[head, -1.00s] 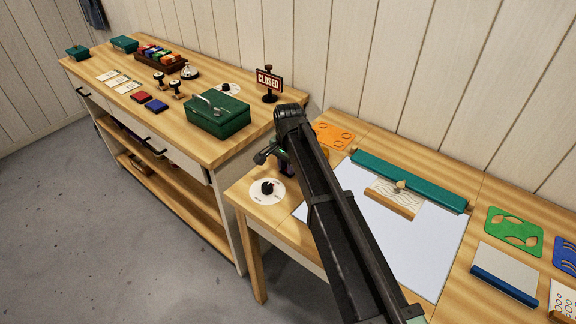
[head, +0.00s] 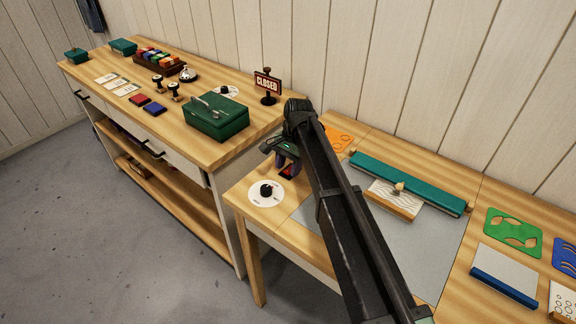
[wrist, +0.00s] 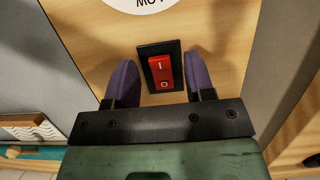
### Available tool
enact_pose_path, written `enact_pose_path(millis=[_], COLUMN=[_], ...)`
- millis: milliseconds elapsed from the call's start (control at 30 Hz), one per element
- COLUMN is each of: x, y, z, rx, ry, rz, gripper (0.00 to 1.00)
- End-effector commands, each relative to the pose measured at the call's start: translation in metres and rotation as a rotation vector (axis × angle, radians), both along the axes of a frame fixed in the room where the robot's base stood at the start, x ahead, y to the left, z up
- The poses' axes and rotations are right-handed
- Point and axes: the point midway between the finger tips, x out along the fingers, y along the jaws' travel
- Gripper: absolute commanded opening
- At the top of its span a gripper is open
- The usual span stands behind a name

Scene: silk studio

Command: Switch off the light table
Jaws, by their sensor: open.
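The light table's panel (head: 425,248) is dull grey and unlit in the head view. Its red rocker switch (wrist: 161,72), in a black frame, shows in the wrist view with a line and a circle marked on it. My gripper (wrist: 161,78) is open, with one purple finger on each side of the switch. In the head view my gripper (head: 287,166) is low over the wooden strip left of the panel, and a bit of red shows between its fingers. I cannot tell whether the fingers touch the switch.
A round white dial plate with a black knob (head: 266,191) is just in front of my gripper. A teal bar (head: 411,182) and a wooden block with wavy lines (head: 394,198) lie on the panel. An orange stencil (head: 339,137) lies behind. A green box (head: 216,117) stands on the left counter.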

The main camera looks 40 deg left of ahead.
Motion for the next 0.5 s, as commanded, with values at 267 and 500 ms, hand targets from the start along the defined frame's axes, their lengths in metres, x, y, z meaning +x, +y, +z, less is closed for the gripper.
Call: enact_pose_path(millis=[267,500], x=[0.012,0.025], y=[0.002,0.003], z=[0.057,0.104], rx=[0.000,0.000], ry=[0.000,0.000], rz=[0.000,0.000], gripper=[0.49,0.49])
